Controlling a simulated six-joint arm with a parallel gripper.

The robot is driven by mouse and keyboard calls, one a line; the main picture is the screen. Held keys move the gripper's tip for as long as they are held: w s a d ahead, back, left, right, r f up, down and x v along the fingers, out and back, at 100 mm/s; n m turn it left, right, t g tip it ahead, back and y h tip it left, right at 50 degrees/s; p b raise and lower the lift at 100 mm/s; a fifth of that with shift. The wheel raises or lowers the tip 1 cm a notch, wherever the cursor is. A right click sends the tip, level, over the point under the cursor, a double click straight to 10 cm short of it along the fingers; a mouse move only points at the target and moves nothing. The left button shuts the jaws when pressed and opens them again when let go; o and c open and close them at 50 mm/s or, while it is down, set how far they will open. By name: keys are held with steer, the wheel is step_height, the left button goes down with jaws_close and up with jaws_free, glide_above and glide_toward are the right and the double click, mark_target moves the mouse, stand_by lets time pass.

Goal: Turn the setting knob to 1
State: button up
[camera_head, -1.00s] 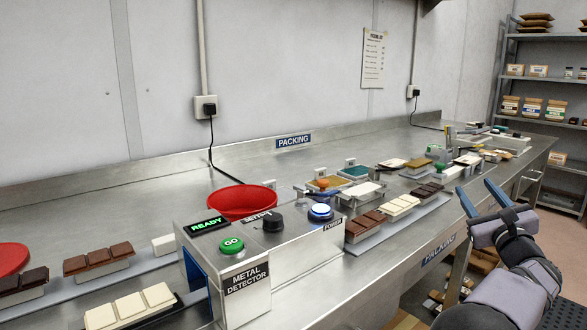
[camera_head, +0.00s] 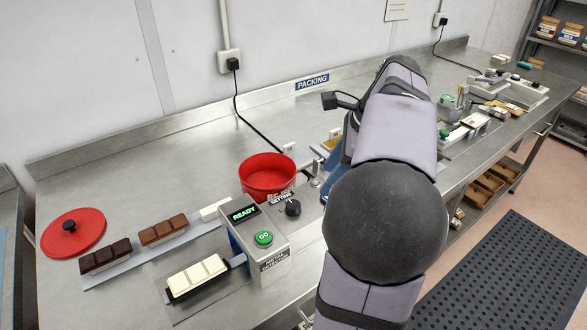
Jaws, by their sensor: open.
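The green GO button (camera_head: 264,238) and the lit READY display (camera_head: 243,213) are on the same housing. My arm covers the right part of the housing, and the power button is hidden. My gripper (camera_head: 333,163) is mostly hidden behind my arm. A blue finger shows behind and to the right of the knob, apart from it. My gripper is open.
A red bowl (camera_head: 268,178) stands just behind the detector. A red lid (camera_head: 73,234) lies at the left. Chocolate bars sit on the belts at left, with white pieces (camera_head: 197,276) in front. Bare steel counter lies behind them. Trays and tools stand at far right.

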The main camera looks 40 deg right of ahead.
mark_target(294, 204)
steer(key=w+a+n+g+p, duration=0.1)
steer(key=a+p, duration=0.1)
steer(key=p, duration=0.2)
steer(key=w+a+r+n+g+p, duration=0.1)
steer(key=a+n+p, duration=0.1)
steer(key=p, duration=0.2)
steer(key=w+a+n+g+h+p, duration=0.1)
steer(key=a+n+g+p, duration=0.1)
steer(key=p, duration=0.2)
steer(key=shift+w+a+r, duration=0.1)
steer(key=shift+w+r, duration=0.2)
steer(key=shift+w+a+f+n+g+h+p, duration=0.2)
steer(key=shift+a+n+g+h+p, duration=0.15)
steer(key=shift+a+n+p, duration=0.5)
steer(key=shift+s+d+f+p, duration=0.15)
steer(key=shift+f+p, duration=0.45)
steer(key=shift+f, duration=1.25)
steer(key=shift+s+d+f+p, duration=0.1)
steer(key=shift+f+p, duration=0.5)
steer(key=shift+f, duration=1.25)
steer(key=c, duration=1.1)
steer(key=shift+o, duration=0.2)
